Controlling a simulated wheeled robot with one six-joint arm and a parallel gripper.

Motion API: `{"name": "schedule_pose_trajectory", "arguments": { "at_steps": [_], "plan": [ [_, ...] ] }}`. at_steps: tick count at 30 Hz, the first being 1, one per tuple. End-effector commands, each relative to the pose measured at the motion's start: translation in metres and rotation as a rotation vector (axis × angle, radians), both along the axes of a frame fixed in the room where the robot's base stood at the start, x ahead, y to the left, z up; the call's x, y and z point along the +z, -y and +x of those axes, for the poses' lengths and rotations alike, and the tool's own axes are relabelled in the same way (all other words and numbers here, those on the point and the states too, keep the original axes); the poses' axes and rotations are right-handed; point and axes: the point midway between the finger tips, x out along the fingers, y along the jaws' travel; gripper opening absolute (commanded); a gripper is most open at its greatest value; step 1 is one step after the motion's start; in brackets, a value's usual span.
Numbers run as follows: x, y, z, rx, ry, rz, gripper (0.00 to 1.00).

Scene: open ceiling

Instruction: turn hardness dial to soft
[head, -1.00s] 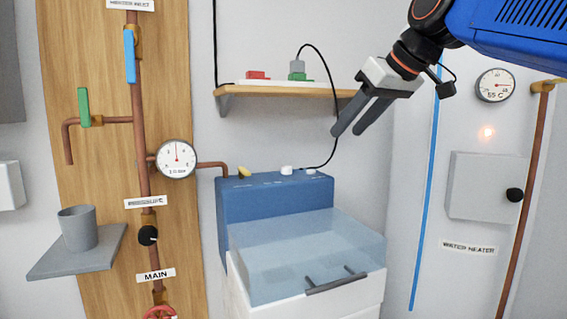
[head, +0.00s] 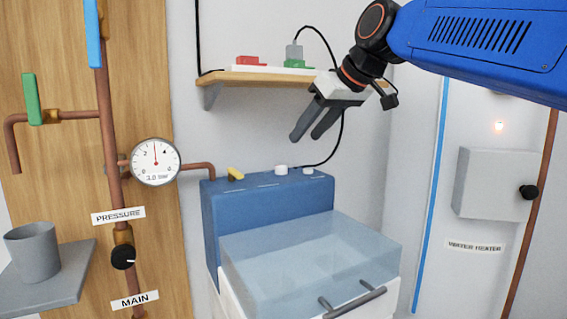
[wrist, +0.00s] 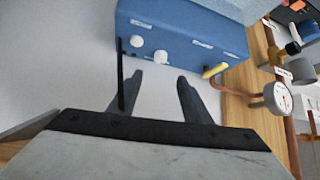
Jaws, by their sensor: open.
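The blue machine (head: 265,215) has two white knobs on its top: a left knob (head: 281,169) and a right knob (head: 307,171). In the wrist view the knobs show as one white knob (wrist: 137,41) and another (wrist: 160,57). Their labels are too small to read, so I cannot tell which is the hardness dial or where it points. My gripper (head: 304,137) is open and empty, above the knobs in the head view and apart from them. In the wrist view its fingers (wrist: 160,78) are spread, with the knobs beyond the tips.
A yellow lever (head: 236,173) stands left of the knobs. A black cable (head: 342,125) hangs from the shelf (head: 250,78) and runs to the machine beside my gripper. A pressure gauge (head: 155,161) is at left, and a clear cover (head: 310,255) is in front.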

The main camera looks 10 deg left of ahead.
Motion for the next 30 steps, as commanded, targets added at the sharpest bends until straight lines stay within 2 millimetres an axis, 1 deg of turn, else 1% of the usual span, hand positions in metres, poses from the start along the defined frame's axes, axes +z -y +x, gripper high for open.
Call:
{"name": "schedule_pose_trajectory", "arguments": {
  "at_steps": [1,3,15,18,24,30],
  "plan": [
    [-0.008,-0.005,0.004,0.001,-0.004,-0.002,0.44],
    [-0.017,-0.012,0.01,0.001,-0.004,-0.002,0.44],
    [-0.066,-0.047,0.044,0.001,-0.003,-0.001,0.44],
    [-0.075,-0.054,0.051,0.001,-0.004,-0.001,0.44],
    [-0.087,-0.063,0.06,0.001,-0.003,0.0,0.44],
    [-0.09,-0.065,0.062,0.0,-0.002,0.0,0.44]
  ]
}}
